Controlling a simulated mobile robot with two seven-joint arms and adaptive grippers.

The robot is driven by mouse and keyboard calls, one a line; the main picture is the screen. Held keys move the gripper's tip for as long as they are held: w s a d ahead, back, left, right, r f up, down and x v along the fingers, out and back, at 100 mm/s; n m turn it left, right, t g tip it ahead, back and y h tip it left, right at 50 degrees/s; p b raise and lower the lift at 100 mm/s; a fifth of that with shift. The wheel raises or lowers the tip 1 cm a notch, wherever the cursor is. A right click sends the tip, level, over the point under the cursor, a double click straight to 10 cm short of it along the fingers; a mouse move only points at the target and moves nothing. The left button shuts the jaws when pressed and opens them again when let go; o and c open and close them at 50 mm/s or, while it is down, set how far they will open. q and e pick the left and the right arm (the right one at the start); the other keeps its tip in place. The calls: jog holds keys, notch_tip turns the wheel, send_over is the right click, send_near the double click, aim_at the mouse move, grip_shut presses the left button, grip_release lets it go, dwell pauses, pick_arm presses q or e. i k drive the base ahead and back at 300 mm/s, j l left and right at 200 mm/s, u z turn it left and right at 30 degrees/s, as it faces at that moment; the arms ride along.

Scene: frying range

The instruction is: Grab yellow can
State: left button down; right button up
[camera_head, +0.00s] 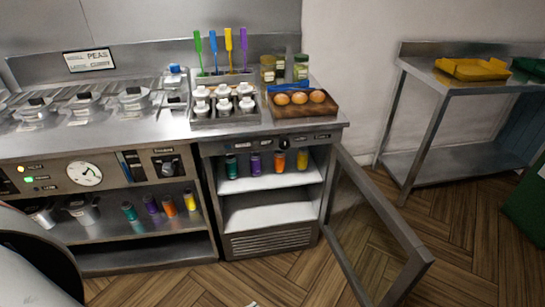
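One yellow can (302,159) stands upright on the top shelf of the open cabinet, at the right end of a row with a teal, a purple and an orange can. Another yellow can (190,200) stands on the open shelf under the left counter, at the right end of a similar row. Both look unobstructed from here. Neither of my grippers can be made out. A large pale and dark rounded part at the lower left seems to be mine.
The cabinet's glass door (372,235) stands open, jutting forward on the right. An egg tray (327,108) and a bottle holder (207,121) sit on the counter above. A steel table (425,82) with a yellow tray (472,69) stands at right. Wooden floor in front is mostly clear.

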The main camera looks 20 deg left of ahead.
aim_at(190, 201)
jog(key=u, duration=1.5)
